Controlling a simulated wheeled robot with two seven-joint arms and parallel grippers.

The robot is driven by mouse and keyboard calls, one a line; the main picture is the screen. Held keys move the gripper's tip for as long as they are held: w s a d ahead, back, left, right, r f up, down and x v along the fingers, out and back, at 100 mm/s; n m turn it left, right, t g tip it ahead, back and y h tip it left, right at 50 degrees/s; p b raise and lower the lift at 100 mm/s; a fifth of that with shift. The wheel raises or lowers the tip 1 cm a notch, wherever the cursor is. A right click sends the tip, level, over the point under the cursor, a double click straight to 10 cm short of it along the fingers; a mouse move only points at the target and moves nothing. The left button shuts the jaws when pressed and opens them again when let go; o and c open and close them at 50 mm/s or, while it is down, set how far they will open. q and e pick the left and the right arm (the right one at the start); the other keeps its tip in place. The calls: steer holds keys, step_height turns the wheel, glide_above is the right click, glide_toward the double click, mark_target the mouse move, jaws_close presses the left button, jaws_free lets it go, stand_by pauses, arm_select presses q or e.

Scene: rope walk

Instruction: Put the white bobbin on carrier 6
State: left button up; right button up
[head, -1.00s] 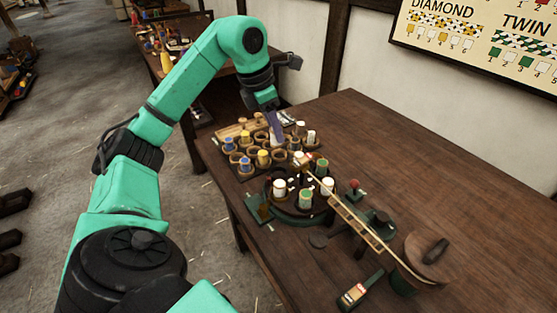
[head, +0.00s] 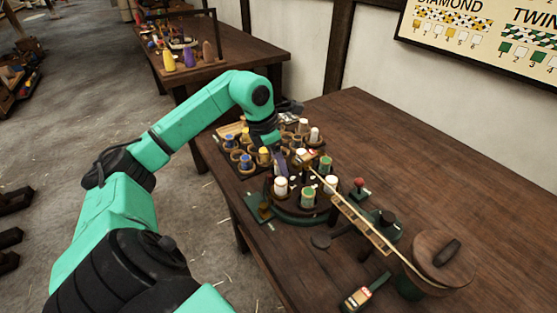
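My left gripper (head: 280,163) reaches down between the bobbin rack and the round braiding machine (head: 300,217). Its dark finger is seen edge-on, so I cannot tell whether it is open or holds anything. On the machine stand a white bobbin (head: 281,187) just below the gripper, a green bobbin (head: 308,196), another white bobbin (head: 331,183) and a green one (head: 325,164) at the back. Carrier numbers are too small to read. Two white bobbins, one (head: 314,134) at the rack's right end and one (head: 303,125) behind it, stand in the rack. My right gripper is not in view.
The rack also holds blue (head: 245,162) and yellow (head: 264,155) bobbins. A slotted wooden bar (head: 360,222) runs from the machine to a wooden drum (head: 442,262). A small handheld device (head: 364,292) lies near the front. The table's right side is clear.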

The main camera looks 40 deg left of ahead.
arm_select(q)
steer(key=shift+r, duration=0.1)
steer(key=p+v, duration=0.1)
steer(key=v, duration=1.1)
steer(key=shift+d, duration=0.1)
